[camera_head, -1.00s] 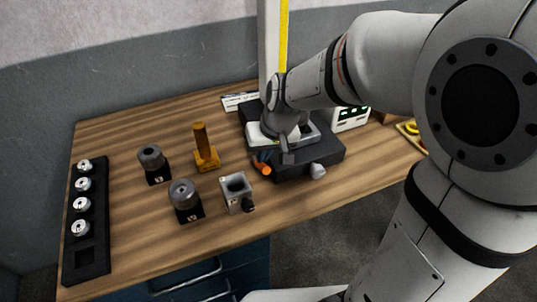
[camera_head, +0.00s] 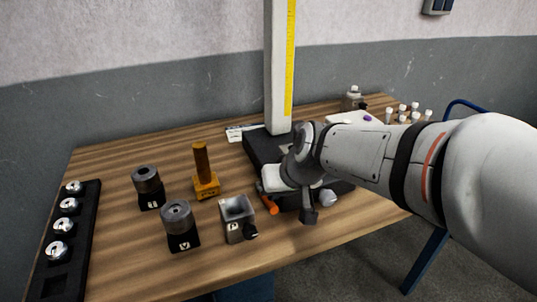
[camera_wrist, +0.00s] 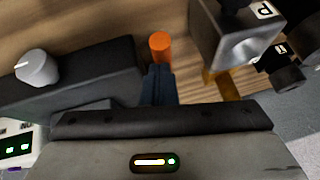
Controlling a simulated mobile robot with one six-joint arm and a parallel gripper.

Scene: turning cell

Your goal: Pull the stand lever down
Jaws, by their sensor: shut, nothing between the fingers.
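The stand is a dark base (camera_head: 257,147) with a tall pale column (camera_head: 278,70) bearing a yellow scale. An orange-ended lever (camera_head: 270,207) sticks out at the base's front left, and its orange end also shows in the wrist view (camera_wrist: 160,45). My gripper's dark blue fingers (camera_wrist: 158,84) are closed together with nothing between them. They appear right beside the orange end, overlapping it in the wrist view; I cannot tell whether they touch. In the head view my gripper (camera_head: 261,191) is partly hidden, and my wrist covers much of the base.
A grey block with a funnel-like opening (camera_head: 237,210) stands close left of the lever, with its black knob. A grey knob (camera_head: 327,198) is on the base's front. A yellow post (camera_head: 203,172) and two grey cylinders stand farther left, near a black rack (camera_head: 88,237).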

